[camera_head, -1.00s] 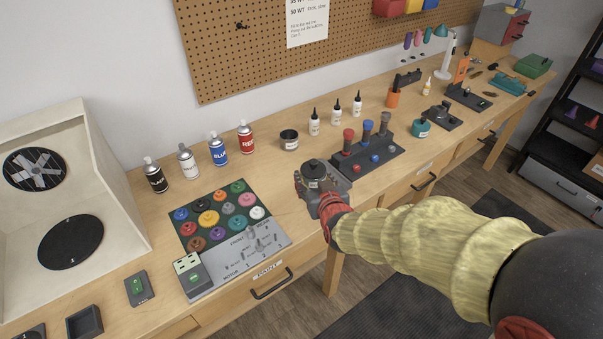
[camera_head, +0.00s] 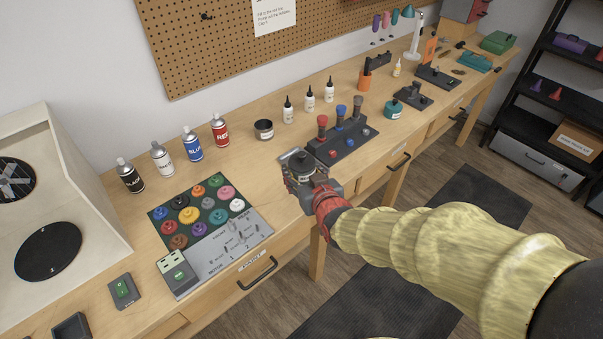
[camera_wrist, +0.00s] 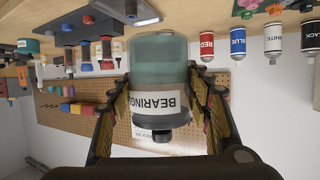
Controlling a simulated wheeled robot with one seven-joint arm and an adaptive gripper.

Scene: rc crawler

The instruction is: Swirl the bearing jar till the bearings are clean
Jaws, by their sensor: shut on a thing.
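The bearing jar (camera_wrist: 160,62) is a clear jar with teal liquid, a white label with visible letters "BEARING" and a dark lid with a knob. It appears upside down in the wrist view, as does the whole room. My gripper (camera_wrist: 160,100) is shut on it, one finger on each side. In the head view the jar's dark top (camera_head: 302,164) shows in my gripper (camera_head: 308,182), close to the bench front. I cannot make out individual bearings. The jar's lower part is hidden by my gripper in the head view.
A light grey plate (camera_head: 290,154) lies just left of the jar. A dark rack with coloured handles (camera_head: 345,148) stands behind right. A pinion board (camera_head: 222,240) lies left. Several spray cans (camera_head: 193,147) and a dark tin (camera_head: 264,130) stand farther back on the bench.

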